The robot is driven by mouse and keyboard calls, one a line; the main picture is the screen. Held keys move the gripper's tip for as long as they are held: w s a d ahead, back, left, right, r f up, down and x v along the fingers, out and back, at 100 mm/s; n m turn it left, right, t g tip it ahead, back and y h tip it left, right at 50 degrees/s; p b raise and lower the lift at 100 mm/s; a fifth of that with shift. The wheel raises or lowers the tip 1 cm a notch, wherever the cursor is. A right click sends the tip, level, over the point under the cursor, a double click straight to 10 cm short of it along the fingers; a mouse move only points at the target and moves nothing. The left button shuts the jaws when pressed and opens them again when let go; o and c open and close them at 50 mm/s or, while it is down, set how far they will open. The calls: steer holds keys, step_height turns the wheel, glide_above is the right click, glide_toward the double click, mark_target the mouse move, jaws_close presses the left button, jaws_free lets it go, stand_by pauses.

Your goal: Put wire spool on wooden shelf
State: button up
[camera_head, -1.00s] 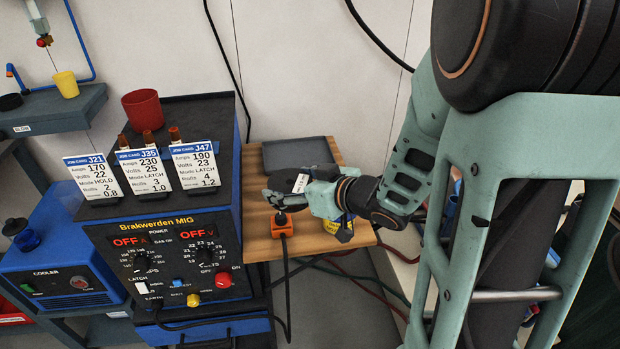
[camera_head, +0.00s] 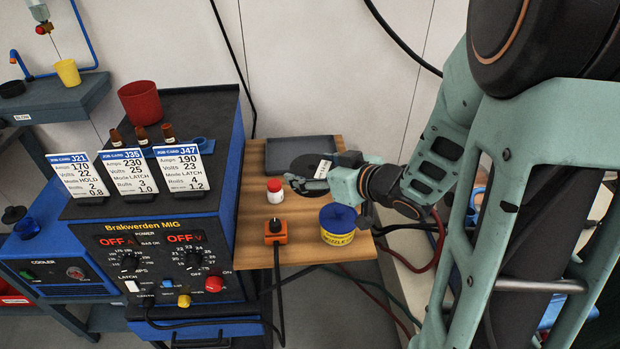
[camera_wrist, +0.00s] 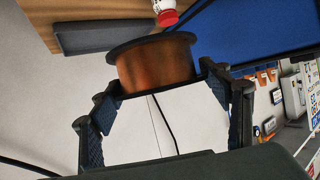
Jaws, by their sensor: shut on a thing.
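The wire spool has copper-coloured wire between black flanges. It shows between the fingers of my gripper (camera_wrist: 165,115) in the wrist view, as the spool (camera_wrist: 155,65). In the head view the spool (camera_head: 304,167) is a dark disc with a white label, left of my gripper (camera_head: 325,180). My gripper is shut on it. The wooden shelf (camera_head: 251,205) lies beneath in the head view, right of the welder; its edge also shows in the wrist view (camera_wrist: 75,15). The spool appears held over the shelf's back part; I cannot tell the gap beneath it.
A grey tray (camera_head: 285,150) lies at the shelf's back. A white bottle with red cap (camera_head: 274,191), an orange knob box (camera_head: 276,231) and a blue-lidded yellow tub (camera_head: 338,225) stand on the shelf. The blue welder (camera_head: 170,255) adjoins its left. Bare wood shows along the left edge.

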steer(key=w+d+f, duration=0.1)
steer(key=w+f, duration=0.1)
steer(key=w, duration=0.1)
steer(key=w+d+f+b, duration=0.1)
steer(key=w+d+f, duration=0.1)
steer(key=w+f, duration=0.1)
steer(key=w+d+f+b, duration=0.1)
steer(key=w+d+f, duration=0.1)
steer(key=w, duration=0.3)
steer(key=shift+w+d+f, duration=0.1)
steer(key=shift+f, duration=0.5)
steer(key=shift+w+d+f+b, duration=0.3)
steer(key=shift+w+f, duration=0.2)
steer(key=shift+f, duration=0.15)
steer(key=shift+f+b, duration=0.3)
steer(key=shift+f, duration=1.15)
steer(key=shift+f, duration=0.1)
steer(key=o, duration=2.1)
steer(key=shift+s+f, duration=0.1)
steer(key=shift+f, duration=0.1)
steer(key=shift+c, duration=0.2)
